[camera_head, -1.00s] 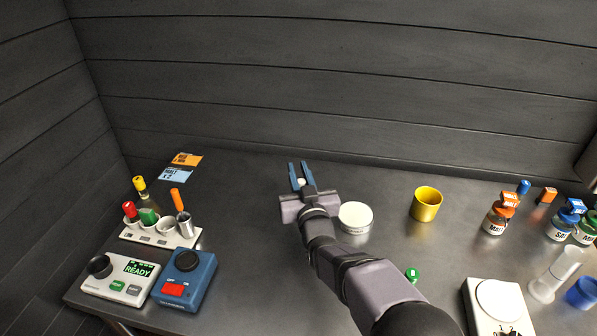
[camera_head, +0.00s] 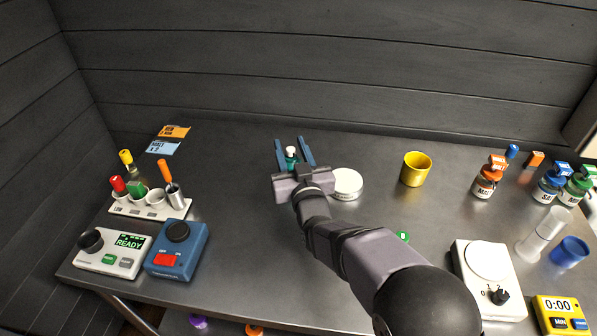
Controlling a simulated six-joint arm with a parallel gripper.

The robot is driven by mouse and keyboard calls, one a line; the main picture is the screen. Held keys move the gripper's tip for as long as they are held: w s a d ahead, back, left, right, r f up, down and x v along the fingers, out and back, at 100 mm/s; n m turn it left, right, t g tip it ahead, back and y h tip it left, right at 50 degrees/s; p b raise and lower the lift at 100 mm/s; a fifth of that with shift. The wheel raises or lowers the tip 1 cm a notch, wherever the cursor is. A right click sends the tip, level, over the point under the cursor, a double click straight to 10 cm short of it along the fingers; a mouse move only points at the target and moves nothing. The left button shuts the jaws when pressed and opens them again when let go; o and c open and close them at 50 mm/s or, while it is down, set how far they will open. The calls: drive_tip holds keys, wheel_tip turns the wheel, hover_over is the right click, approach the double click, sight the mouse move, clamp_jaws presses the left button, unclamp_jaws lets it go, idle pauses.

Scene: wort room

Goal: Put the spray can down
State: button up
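The spray can (camera_head: 291,159), teal with a white cap, is upright between the two blue fingers of my gripper (camera_head: 293,152). The fingers are spread, with a gap showing at least on the right of the can, so my gripper looks open around it. The gripper's body hides the can's lower part, so its contact with the metal table (camera_head: 235,215) cannot be seen.
A white round tub (camera_head: 346,184) stands just right of my gripper, and a yellow cup (camera_head: 415,169) farther right. A white holder (camera_head: 150,209) with cups and coloured-top items is at left. The table left of the gripper is clear.

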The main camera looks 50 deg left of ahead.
drive_tip(key=b+v, duration=0.1)
drive_tip(key=v, duration=0.7)
drive_tip(key=shift+b, duration=0.3)
drive_tip(key=shift+s+d, duration=0.1)
